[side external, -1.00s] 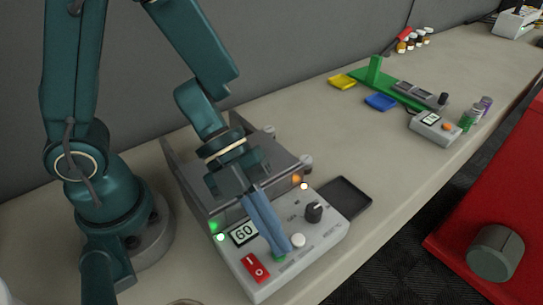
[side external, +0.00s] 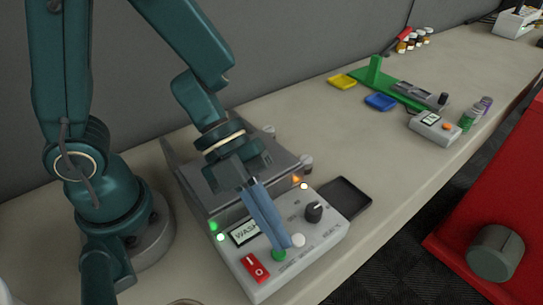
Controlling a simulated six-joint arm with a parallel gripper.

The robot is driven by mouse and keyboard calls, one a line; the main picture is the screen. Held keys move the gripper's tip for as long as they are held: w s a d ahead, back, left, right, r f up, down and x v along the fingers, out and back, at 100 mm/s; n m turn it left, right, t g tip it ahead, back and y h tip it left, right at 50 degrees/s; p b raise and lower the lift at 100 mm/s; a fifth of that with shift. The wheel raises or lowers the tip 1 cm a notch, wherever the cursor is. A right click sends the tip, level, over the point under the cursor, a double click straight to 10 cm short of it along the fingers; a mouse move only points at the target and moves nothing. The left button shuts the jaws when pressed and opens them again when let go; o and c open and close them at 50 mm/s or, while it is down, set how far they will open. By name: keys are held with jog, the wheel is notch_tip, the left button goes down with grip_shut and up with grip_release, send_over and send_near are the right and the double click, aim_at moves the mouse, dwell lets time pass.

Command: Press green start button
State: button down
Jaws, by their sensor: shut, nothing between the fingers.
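The green start button (side external: 279,255) sits on the top panel of the dyno's control unit (side external: 318,247), between a red rocker switch (side external: 255,267) and a white button (side external: 298,241). My gripper (side external: 281,243) is shut and empty, its blue fingers pointing down. The fingertips are just above and behind the green button, which shows clear of them. I cannot tell the exact gap. The display (side external: 245,232) reads "WASH", partly covered by the fingers.
A black knob (side external: 314,211) stands on the panel to the right. A dark tray (side external: 346,197) lies beside the unit. Farther right are a green stand (side external: 375,72), blue (side external: 381,102) and yellow (side external: 342,81) trays, and a small grey meter (side external: 435,128). The bench between is clear.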

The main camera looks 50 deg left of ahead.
jog(key=shift+r, duration=2.5)
